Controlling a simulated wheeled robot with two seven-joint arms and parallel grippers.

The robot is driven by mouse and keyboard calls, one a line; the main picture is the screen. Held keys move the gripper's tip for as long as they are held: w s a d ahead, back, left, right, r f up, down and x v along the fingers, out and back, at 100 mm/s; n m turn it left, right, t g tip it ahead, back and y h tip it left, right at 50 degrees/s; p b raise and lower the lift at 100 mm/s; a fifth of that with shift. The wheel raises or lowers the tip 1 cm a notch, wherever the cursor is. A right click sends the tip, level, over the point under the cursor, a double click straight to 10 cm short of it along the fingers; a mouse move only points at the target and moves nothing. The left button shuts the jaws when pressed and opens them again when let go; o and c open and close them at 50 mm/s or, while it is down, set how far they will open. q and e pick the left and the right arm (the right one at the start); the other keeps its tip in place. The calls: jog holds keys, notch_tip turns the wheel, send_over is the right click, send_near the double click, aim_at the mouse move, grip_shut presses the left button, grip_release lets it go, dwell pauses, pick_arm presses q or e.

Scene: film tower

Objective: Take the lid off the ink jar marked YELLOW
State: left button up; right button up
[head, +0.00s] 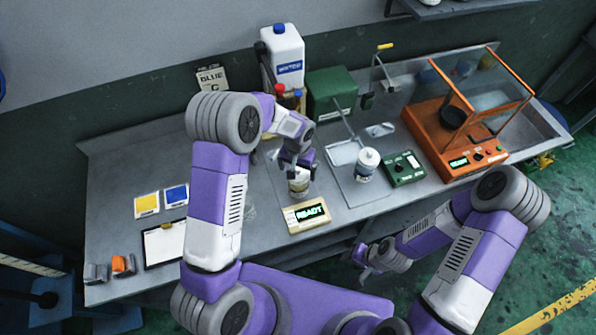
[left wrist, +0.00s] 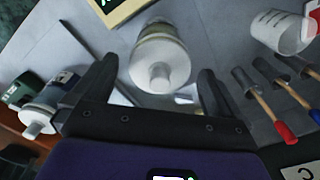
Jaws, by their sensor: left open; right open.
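A squat ink jar (head: 299,187) with a yellowish body stands on the bench under my left gripper (head: 298,165); its marking cannot be read. My left gripper's open fingers (left wrist: 153,85) lie to either side of the lid's near part, with gaps visible. A second white-lidded jar (head: 367,164) with a dark label stands to the right, also at the left edge of the wrist view (left wrist: 40,115). My right gripper (head: 366,262) is open and empty in front of the bench.
A READY display unit (head: 307,216) is close in front of the jar. A green control box (head: 404,168) and an orange glass-sided balance (head: 455,140) stand right.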

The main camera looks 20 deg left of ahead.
pick_arm(q)
jog(key=shift+w, duration=0.1)
jog(key=shift+c, duration=0.2)
jog(key=shift+c, duration=1.2)
jog(key=c, duration=0.8)
jog(key=shift+o, duration=0.2)
jog(key=shift+r, duration=0.1)
